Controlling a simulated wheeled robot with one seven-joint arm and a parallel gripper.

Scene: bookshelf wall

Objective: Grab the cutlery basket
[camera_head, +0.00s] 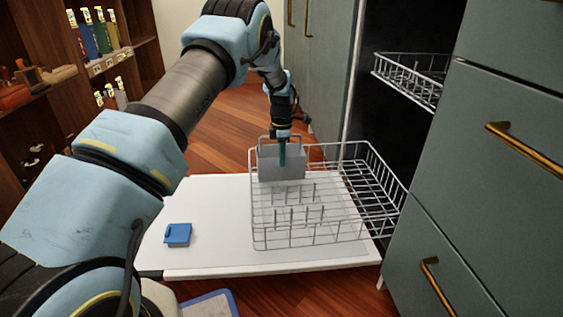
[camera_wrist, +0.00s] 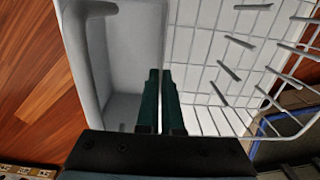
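The cutlery basket (camera_head: 281,166) is a light grey open box with a raised handle. It sits upright at the back left corner of the wire dish rack (camera_head: 312,238). My gripper (camera_head: 283,155) points down onto its near wall. In the wrist view the basket (camera_wrist: 125,65) fills the left-centre, with its handle at the left edge. The two dark green fingers of my gripper (camera_wrist: 161,72) are close together, with the basket's thin wall between them. The lower fingertips are hidden in the head view.
The rack stands on the open white dishwasher door (camera_head: 205,215), with a blue tablet-like block (camera_head: 177,235) at left. An upper wire rack (camera_head: 415,75) hangs inside. Green drawers with brass handles (camera_head: 525,145) stand at right, a bookshelf (camera_head: 85,55) at left.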

